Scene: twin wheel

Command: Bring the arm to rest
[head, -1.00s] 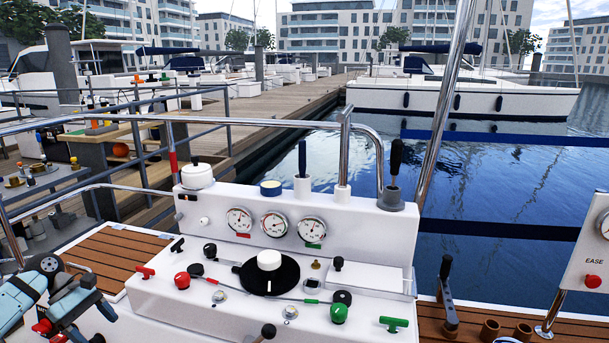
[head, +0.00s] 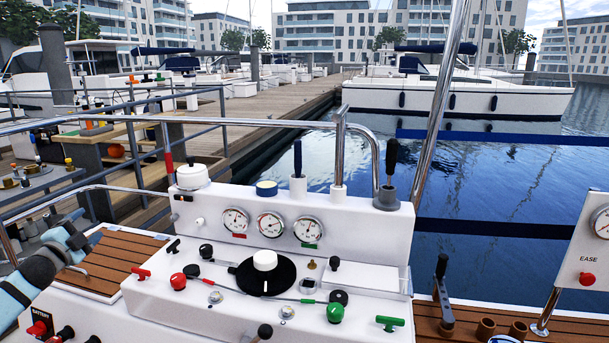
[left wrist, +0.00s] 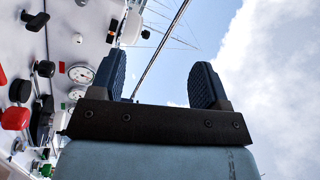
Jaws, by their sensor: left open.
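My left arm comes in at the left edge of the head view, beside the white control console (head: 150,300). My left gripper (head: 76,222) is raised above the console's left end, partly in front of the dock area and small in this view. In the left wrist view the left gripper (left wrist: 158,84) shows two dark blue ribbed fingers spread wide apart, with only sky and rigging between them. It holds nothing. My right gripper is in neither view.
The console carries a red battery switch (head: 40,326), a black dial (head: 265,273), gauges (head: 271,224), levers and red and green knobs. A metal rail (head: 250,124) runs behind it. A side panel marked EASE (head: 588,245) stands at right. Open air surrounds the left fingers.

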